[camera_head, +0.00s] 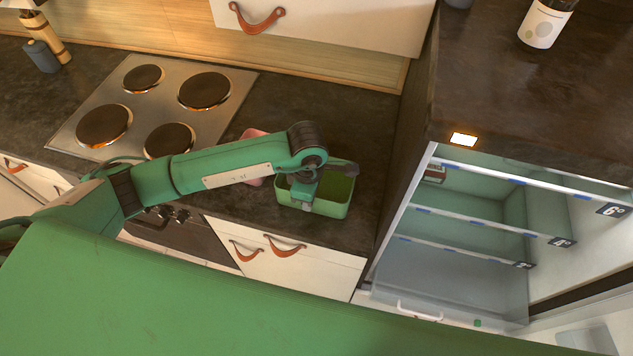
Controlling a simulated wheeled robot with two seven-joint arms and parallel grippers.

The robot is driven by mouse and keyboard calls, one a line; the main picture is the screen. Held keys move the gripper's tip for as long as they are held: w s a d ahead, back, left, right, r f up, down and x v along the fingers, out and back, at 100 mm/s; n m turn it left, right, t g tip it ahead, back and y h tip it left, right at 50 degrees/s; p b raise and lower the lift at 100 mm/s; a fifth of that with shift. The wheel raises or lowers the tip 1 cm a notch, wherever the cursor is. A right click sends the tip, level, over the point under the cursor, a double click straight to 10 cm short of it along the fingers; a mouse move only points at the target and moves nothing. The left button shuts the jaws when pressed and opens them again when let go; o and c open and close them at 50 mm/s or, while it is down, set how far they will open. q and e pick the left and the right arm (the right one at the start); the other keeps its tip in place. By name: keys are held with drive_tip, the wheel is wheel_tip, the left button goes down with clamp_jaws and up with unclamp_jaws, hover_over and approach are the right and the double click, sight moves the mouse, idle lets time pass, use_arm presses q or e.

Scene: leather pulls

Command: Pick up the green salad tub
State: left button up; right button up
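The green salad tub (336,209) is an open-topped, rounded rectangular container on the dark counter, right of the stove and near the counter's front edge. My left arm reaches in from the left, and my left gripper (304,200) is over the tub's left part, at its opening and front rim. The wrist hides the tub's back left part. I cannot tell whether the fingers are open or shut, or touch the rim. My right gripper is not in view.
A pink object (253,134) lies partly hidden behind my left arm. The stove (137,78) has several round hotplates. An open, lit fridge (470,210) with shelves stands at the right, beside a tall dark side panel. Counter behind the tub is clear.

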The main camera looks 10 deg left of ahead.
use_arm(q)
clamp_jaws()
drive_tip(key=shift+w, duration=0.1)
idle(1.3)
